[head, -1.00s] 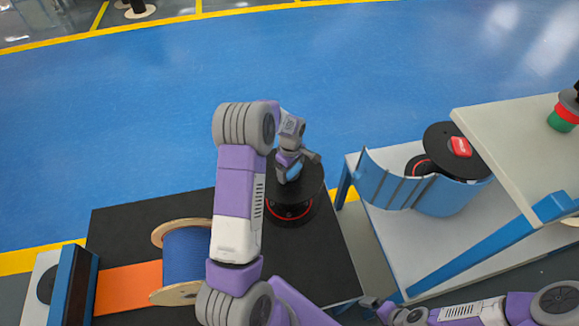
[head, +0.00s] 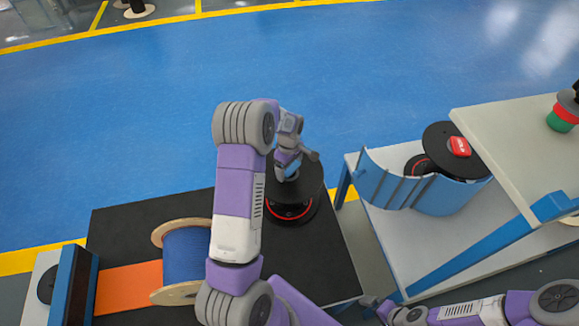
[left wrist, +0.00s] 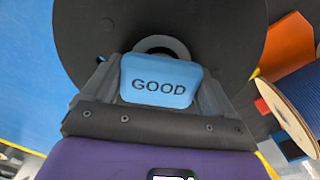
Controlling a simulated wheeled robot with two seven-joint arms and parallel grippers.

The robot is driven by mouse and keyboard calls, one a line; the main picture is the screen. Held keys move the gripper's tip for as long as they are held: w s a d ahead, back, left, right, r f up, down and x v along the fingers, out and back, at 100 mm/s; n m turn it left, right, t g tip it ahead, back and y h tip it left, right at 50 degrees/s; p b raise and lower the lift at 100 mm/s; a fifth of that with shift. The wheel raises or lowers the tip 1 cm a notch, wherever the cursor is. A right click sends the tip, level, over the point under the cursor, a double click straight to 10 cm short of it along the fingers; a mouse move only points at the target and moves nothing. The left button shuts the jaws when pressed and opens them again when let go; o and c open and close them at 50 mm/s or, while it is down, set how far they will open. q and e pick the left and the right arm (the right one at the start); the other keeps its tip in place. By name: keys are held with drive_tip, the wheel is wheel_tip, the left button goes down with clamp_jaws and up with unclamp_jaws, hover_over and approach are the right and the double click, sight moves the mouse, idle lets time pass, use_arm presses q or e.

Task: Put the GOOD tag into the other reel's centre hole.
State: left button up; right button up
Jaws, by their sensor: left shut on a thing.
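The blue GOOD tag (left wrist: 158,82) is held between the fingers of my left gripper (left wrist: 155,95), its lettering facing the left wrist camera. The gripper (head: 287,172) is over the black reel (head: 312,190) on the black table. In the left wrist view the reel's grey-rimmed centre (left wrist: 163,45) shows just beyond the tag's top edge; the tag and fingers hide the rest of it. I cannot tell whether the tag touches the reel. A second black reel (head: 438,137) at the right has a red tag (head: 460,146) on it. My right gripper (head: 372,304) is small and unclear at the bottom.
A blue cable spool (head: 187,255) with wooden flanges stands on the black table (head: 125,222), by an orange strip (head: 128,289). A blue curved guard (head: 400,188) stands before the right-hand reel. A pale raised shelf (head: 520,125) is at the right. Blue floor lies beyond.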

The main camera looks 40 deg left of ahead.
use_arm(q)
drive_tip(key=shift+f, duration=0.4)
drive_tip(key=shift+s+d+f+b, duration=0.15)
drive_tip(key=shift+f+b, duration=0.15)
drive_tip(key=shift+b, duration=0.2)
drive_tip(key=shift+s+f, duration=0.1)
drive_tip(key=shift+f, duration=0.1)
drive_tip(key=shift+r+p, duration=0.45)
drive_tip(key=shift+r, duration=0.05)
drive_tip(key=shift+w+r, duration=0.25)
drive_tip(key=shift+r, duration=0.15)
idle(0.4)
drive_tip(key=shift+f, duration=0.35)
idle(0.3)
